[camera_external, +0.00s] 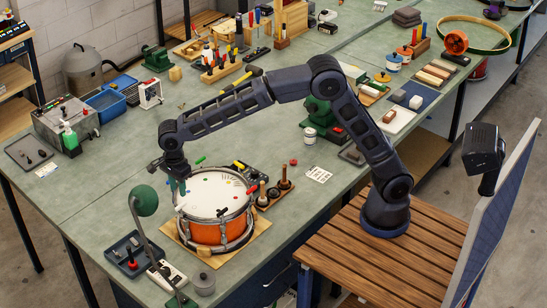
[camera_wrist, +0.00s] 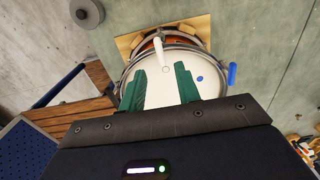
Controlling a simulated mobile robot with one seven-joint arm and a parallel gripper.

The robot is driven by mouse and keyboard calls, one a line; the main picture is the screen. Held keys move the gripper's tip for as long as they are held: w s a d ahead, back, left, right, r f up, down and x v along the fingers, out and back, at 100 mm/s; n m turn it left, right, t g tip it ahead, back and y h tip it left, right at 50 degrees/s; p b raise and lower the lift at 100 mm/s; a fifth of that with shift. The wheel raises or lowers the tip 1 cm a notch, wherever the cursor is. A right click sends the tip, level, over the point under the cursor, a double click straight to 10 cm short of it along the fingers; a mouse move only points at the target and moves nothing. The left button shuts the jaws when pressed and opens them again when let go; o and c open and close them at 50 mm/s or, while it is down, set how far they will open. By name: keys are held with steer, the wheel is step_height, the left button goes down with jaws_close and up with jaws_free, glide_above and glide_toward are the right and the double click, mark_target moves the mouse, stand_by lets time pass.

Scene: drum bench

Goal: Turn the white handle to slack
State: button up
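The drum (camera_external: 222,232) has an orange shell and a white head and sits on the bench. The white handle (camera_wrist: 159,45) stands at the drum's rim in the wrist view, beyond my fingertips and roughly in line with the gap between them. My gripper (camera_wrist: 160,70) has green fingers spread apart with nothing between them; the drum head (camera_wrist: 165,92) shows in the gap. In the external view my gripper (camera_external: 182,188) is over the left side of the drum. A blue handle (camera_wrist: 232,74) is at the rim on the right in the wrist view.
A green lamp (camera_external: 146,201) stands close to the drum's front left. A dark tray (camera_external: 127,255) and a small grey pot (camera_external: 204,284) are near the front. Dark knobbed pieces (camera_external: 273,194) stand right of the drum. The bench left of the drum is mostly clear.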

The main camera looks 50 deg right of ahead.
mark_target(181, 204)
step_height(181, 204, down, 9)
steer(key=shift+r, duration=0.1)
stand_by(0.3)
jaws_close()
